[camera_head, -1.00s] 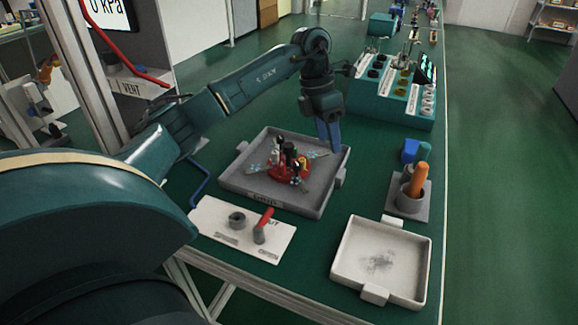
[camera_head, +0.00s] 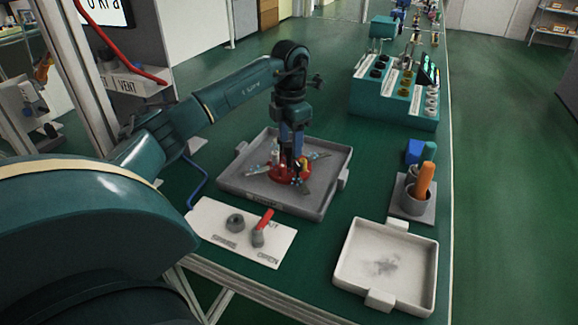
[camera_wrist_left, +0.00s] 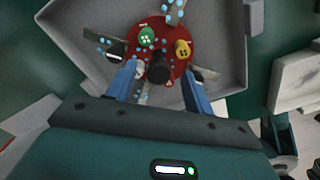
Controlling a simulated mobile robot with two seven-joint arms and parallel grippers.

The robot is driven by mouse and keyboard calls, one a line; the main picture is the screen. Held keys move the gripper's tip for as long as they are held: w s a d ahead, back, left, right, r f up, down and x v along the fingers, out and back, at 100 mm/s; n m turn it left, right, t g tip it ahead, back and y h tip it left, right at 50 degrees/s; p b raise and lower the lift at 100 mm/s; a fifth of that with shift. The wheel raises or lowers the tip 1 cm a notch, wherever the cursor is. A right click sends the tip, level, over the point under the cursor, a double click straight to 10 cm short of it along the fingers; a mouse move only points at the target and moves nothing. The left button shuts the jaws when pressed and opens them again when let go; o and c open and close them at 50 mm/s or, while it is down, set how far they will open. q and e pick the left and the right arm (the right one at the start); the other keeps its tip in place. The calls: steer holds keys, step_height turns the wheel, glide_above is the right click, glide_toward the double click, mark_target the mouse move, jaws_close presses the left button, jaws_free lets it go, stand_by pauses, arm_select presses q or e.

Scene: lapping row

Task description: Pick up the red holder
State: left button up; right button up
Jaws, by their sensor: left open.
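The red holder (camera_head: 279,175) lies in the grey tray (camera_head: 250,193) in the head view. It is a round red disc bearing small parts, among them a yellow one. In the left wrist view the red holder (camera_wrist_left: 172,75) shows a green knob, a yellow knob and a dark central post (camera_wrist_left: 159,71). My left gripper (camera_head: 291,160) points down over the holder and hides part of it. In the left wrist view its two blue fingers (camera_wrist_left: 158,80) are apart, one on each side of the dark post. I cannot tell whether they touch it. My right gripper is not in view.
A white tray (camera_head: 345,275) stands front right. A white plate (camera_head: 215,211) with a grey ring and a red-handled lever lies front left. A grey cup with an orange cylinder (camera_head: 425,180) is at right. A teal rack (camera_head: 400,112) stands behind.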

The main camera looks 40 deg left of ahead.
mark_target(289, 145)
arm_select(q)
step_height(289, 145, down, 3)
steer(key=shift+s+a+f, duration=0.1)
steer(key=shift+a+f, duration=0.05)
steer(key=shift+f, duration=0.05)
steer(key=shift+c, duration=0.2)
jaws_close()
steer(key=shift+r, duration=0.1)
stand_by(0.4)
